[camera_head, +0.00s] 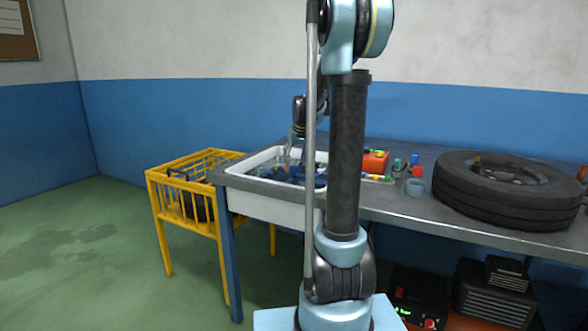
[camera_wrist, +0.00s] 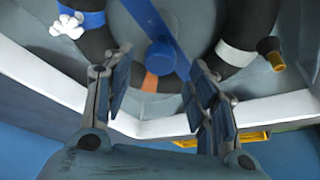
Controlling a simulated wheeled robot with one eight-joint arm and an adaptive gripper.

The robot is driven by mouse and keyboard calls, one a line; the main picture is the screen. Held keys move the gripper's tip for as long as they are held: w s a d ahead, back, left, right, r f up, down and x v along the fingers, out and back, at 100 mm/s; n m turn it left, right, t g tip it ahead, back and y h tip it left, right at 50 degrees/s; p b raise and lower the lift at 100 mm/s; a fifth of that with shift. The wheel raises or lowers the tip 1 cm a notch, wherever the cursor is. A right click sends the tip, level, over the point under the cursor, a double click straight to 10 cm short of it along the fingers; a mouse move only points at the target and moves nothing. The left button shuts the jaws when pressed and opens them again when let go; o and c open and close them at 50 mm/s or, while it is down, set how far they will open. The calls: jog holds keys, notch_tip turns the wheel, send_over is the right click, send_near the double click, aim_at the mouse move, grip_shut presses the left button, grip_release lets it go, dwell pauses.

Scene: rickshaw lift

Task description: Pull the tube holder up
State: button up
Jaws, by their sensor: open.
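In the wrist view, a blue bar with a round knob (camera_wrist: 160,53), which looks like the tube holder, lies across the white-rimmed basin (camera_wrist: 50,95). A dark tube (camera_wrist: 250,20) shows on both sides of it, with a blue band at left and a white band at right. My gripper (camera_wrist: 156,85) is open, one finger on each side of the knob in the picture; neither visibly touches it. In the head view, my gripper (camera_head: 293,152) is over the basin (camera_head: 265,207). The holder is hard to make out there among the blue and dark shapes.
A steel-topped table (camera_head: 400,208) holds the basin. A large tyre (camera_head: 505,190), a grey cup (camera_head: 415,187) and an orange-red box (camera_head: 375,161) are on it. A yellow wire basket stand (camera_head: 163,205) is left of the table. Floor at far left is clear.

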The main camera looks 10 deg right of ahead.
aim_at(294, 166)
jog(key=shift+x, duration=2.05)
